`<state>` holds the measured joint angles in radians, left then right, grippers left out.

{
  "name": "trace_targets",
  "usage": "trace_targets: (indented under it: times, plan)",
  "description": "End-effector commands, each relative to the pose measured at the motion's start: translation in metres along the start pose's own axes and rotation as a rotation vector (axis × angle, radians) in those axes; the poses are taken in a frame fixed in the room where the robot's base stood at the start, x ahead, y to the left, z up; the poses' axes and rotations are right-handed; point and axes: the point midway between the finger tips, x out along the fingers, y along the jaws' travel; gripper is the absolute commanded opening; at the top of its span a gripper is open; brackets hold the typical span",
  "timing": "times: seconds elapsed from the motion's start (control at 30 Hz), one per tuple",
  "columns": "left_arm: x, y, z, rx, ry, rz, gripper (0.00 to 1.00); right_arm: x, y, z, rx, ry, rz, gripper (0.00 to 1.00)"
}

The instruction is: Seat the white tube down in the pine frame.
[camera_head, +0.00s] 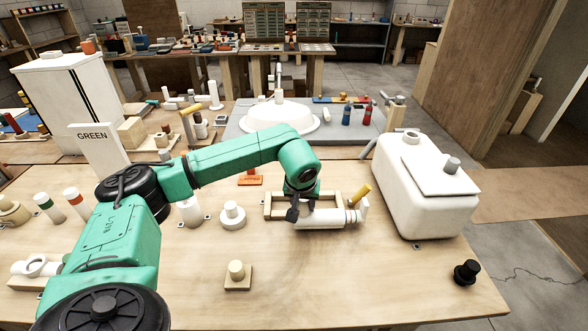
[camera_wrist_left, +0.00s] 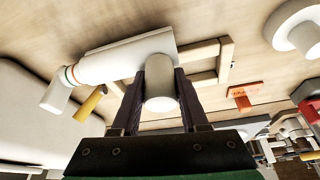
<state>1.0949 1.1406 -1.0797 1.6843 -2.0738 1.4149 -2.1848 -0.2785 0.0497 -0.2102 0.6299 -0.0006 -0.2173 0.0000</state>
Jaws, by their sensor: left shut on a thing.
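The white tube (camera_head: 325,219) lies roughly level along the near side of the pine frame (camera_head: 275,205). It has an orange and a green band near one end, seen in the wrist view (camera_wrist_left: 110,63). A short white branch (camera_wrist_left: 161,92) sticks out from its side. My left gripper (camera_head: 300,208) is shut on this branch, with one dark finger on each side. The frame also shows in the wrist view (camera_wrist_left: 228,60), partly covered by the tube and fingers. I cannot tell whether the tube touches the frame. My right gripper is in neither view.
A yellow handle (camera_head: 361,194) stands by the tube's right end. A white tank (camera_head: 415,205) is close to the right. A white flanged stub (camera_head: 233,216) stands left, and an orange piece (camera_head: 250,180) lies behind. The table front is mostly clear, with a capped block (camera_head: 237,275) and black knob (camera_head: 466,272).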

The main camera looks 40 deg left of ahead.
Motion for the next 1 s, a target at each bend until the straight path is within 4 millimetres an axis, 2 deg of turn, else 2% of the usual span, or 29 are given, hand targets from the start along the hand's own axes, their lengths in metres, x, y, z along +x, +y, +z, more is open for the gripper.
trace_targets:
  times: [0.07,0.2,0.33,0.47,0.67,1.0]
  plan:
    - [0.0,0.002,0.002,0.001,0.002,0.003,0.0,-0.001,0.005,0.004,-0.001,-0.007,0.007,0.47]
    - [0.0,0.001,0.001,0.001,0.002,0.003,0.0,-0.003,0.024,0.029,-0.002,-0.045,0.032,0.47]
    - [0.0,0.0,0.0,-0.001,0.001,0.003,0.0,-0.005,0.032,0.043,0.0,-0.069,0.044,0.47]
    - [0.003,-0.007,-0.006,-0.002,0.001,0.002,0.0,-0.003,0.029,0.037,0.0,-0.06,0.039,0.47]
    - [0.009,-0.026,-0.021,-0.003,0.001,0.001,0.0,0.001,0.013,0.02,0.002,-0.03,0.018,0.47]
    - [0.02,-0.057,-0.048,-0.003,0.001,0.001,0.0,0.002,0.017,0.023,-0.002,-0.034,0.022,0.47]
